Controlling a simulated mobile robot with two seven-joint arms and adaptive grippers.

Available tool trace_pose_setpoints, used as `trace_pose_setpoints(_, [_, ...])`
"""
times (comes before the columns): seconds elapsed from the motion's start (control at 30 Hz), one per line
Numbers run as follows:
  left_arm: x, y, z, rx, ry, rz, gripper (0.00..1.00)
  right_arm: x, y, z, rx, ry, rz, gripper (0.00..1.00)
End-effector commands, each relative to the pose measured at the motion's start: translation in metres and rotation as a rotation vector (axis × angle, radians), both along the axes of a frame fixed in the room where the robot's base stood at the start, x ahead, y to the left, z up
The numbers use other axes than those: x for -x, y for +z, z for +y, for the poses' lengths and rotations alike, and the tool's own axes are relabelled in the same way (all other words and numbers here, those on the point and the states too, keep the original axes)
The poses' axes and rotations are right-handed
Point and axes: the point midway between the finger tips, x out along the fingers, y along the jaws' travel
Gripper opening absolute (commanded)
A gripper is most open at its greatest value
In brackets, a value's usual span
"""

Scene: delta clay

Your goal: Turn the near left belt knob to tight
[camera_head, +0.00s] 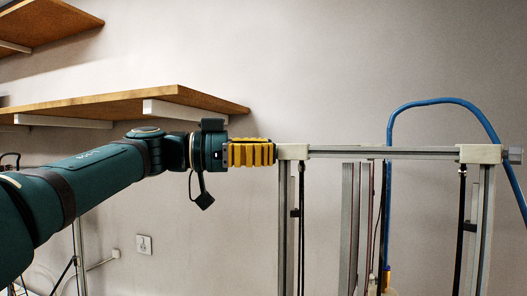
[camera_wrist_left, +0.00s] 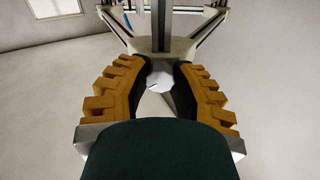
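The near left belt knob (camera_wrist_left: 160,76) is a pale grey faceted knob. It sits on the cream corner block (camera_wrist_left: 183,47) of the frame in the left wrist view. My left gripper (camera_wrist_left: 162,70) has its yellow-ribbed fingers on both sides of the knob, and the dark inner pads close in against its sides. In the head view my left gripper (camera_head: 273,152) reaches level to the left end of the corner block (camera_head: 293,152) and hides the knob. My right gripper is in neither view.
The frame's top rail (camera_head: 385,153) runs right to another corner block (camera_head: 480,154) with a grey knob (camera_head: 515,155). A wooden shelf (camera_head: 130,101) hangs above my left arm.

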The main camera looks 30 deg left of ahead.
Motion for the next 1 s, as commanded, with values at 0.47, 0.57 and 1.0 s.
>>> trace_pose_setpoints(0.47, [0.0002, 0.0008, -0.0001, -0.044, 0.000, -0.053, 0.00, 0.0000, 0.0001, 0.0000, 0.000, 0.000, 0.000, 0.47])
trace_pose_setpoints(0.57, [0.0001, 0.0008, -0.0001, -0.082, 0.000, -0.095, 0.00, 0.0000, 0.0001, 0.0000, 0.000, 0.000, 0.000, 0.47])
trace_pose_setpoints(1.0, [0.0008, 0.0012, -0.0008, -0.342, 0.000, -0.391, 0.00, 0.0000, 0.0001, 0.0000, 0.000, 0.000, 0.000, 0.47])
